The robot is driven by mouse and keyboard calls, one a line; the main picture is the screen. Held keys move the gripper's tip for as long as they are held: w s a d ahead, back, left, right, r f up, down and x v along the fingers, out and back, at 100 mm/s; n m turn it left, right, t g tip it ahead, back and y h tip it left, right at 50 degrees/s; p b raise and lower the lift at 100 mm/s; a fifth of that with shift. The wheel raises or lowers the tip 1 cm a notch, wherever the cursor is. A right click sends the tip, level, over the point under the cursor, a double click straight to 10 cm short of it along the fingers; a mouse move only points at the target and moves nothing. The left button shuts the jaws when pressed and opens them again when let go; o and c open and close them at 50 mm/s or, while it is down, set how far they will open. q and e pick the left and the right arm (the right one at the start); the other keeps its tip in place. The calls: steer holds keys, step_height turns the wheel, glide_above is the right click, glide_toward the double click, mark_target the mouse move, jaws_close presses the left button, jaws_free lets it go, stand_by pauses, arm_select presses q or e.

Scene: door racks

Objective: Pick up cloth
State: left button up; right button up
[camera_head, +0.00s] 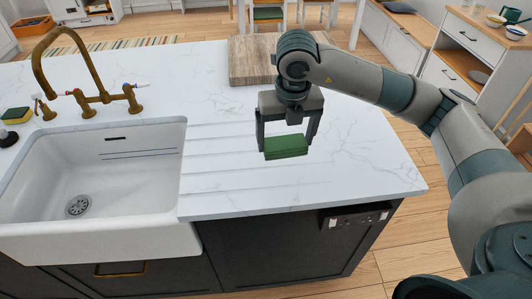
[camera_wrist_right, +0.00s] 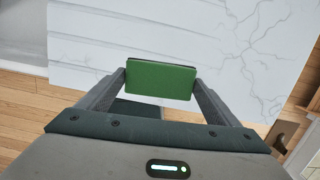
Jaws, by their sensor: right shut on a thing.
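A green folded cloth (camera_head: 286,146), a flat block-like piece, is held between the fingers of my right gripper (camera_head: 287,142). In the right wrist view the cloth (camera_wrist_right: 161,80) spans the gap between both fingertips of my right gripper (camera_wrist_right: 161,82), which touch its two ends. The cloth appears to be above the white marble counter (camera_head: 360,165); its exact height is hard to tell. My left gripper is not in view.
A white sink (camera_head: 130,170) with a brass faucet (camera_head: 98,95) is at the left. A wooden board (camera_head: 250,62) lies on the counter behind my gripper. A yellow-green sponge (camera_head: 16,115) sits at the far left. The counter's right side is clear.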

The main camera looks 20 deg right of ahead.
steer(key=shift+s+d+r, duration=0.15)
steer(key=shift+d+r, duration=0.2)
steer(key=shift+d, duration=0.15)
steer(key=shift+s+d+r, duration=0.15)
steer(key=shift+d+r, duration=0.15)
steer(key=shift+d, duration=0.15)
steer(key=o, duration=0.4)
steer(key=c, duration=0.3)
steer(key=shift+a+f, duration=0.1)
